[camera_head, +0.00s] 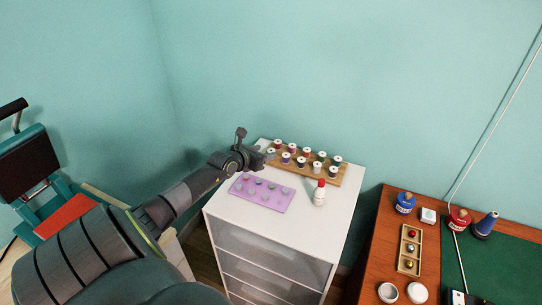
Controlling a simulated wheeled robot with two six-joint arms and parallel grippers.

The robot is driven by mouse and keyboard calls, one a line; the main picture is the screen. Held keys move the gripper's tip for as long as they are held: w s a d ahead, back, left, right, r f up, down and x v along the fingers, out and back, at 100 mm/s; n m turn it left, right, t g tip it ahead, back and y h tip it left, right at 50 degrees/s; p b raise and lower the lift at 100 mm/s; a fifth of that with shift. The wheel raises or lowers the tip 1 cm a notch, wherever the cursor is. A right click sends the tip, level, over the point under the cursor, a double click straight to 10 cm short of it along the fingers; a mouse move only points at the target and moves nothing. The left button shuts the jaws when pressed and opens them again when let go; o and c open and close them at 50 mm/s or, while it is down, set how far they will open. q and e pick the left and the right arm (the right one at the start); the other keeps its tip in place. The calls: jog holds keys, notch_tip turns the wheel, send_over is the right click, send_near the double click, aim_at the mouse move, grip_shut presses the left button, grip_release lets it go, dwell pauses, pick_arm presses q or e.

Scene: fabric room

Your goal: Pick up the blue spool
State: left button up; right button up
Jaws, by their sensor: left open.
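A wooden rack (327,179) holds several small thread spools with white tops, in two rows on top of the white drawer cabinet (302,238). Dark bluish or purple spools stand in the front row, one (301,162) near its middle and one (285,158) further left. They are too small to tell for certain which is the blue spool. My left gripper (262,159) is open at the left end of the rack, close to the leftmost spools, and partly hides that end. I cannot tell whether it touches a spool. My right gripper is out of view.
A purple tray (240,188) with several round pieces lies in front of the rack. A brown table with a blue jar (405,203), a red jar (459,219) and a green mat (510,262) is at right.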

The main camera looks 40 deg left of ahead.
aim_at(272, 150)
pick_arm(q)
jog(key=b+x, duration=0.1)
jog(key=x, duration=0.2)
jog(key=shift+d+f, duration=0.15)
jog(key=c, duration=1.1)
